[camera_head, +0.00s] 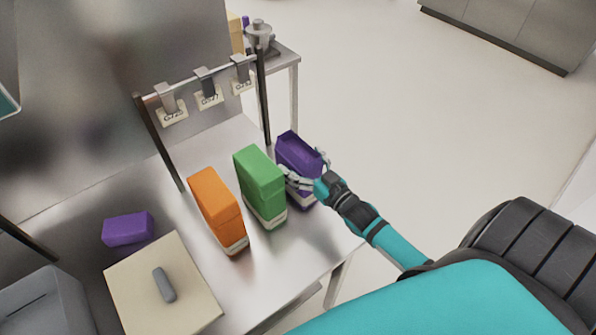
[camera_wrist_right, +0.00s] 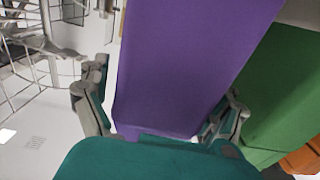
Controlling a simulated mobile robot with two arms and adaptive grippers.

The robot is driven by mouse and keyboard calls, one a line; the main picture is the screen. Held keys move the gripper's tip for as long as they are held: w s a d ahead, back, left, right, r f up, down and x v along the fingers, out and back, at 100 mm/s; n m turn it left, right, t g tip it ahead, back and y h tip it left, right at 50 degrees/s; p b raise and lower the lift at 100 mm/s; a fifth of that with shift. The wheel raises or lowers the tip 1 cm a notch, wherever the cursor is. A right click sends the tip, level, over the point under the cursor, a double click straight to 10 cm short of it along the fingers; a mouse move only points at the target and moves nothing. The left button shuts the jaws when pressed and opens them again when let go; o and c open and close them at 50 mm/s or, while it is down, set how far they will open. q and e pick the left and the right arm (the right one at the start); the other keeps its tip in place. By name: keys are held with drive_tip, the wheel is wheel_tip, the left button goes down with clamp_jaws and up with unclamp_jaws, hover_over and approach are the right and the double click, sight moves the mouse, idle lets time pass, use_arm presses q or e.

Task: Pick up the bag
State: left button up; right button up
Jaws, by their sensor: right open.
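The purple bag (camera_head: 297,150) is a tall, box-like block standing at the right edge of the metal table, its top partly sunken. My right gripper (camera_head: 303,178) is at its near side. In the right wrist view, the purple bag (camera_wrist_right: 190,60) fills the middle, with one finger of my right gripper (camera_wrist_right: 163,105) on each side of it. The fingers are apart; whether they touch the bag I cannot tell. The gripper hides part of the bag's lower half in the head view. My left gripper is not in view.
A green block (camera_head: 261,180) stands close beside the purple bag, with an orange block (camera_head: 216,205) further left. A smaller purple block (camera_head: 128,229) and a beige lid with a grey handle (camera_head: 140,290) lie at left. A rail with hanging labels (camera_head: 205,76) stands behind.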

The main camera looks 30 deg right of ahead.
drive_tip(key=shift+s, duration=0.15)
drive_tip(key=c, duration=1.4)
drive_tip(key=shift+r, duration=0.25)
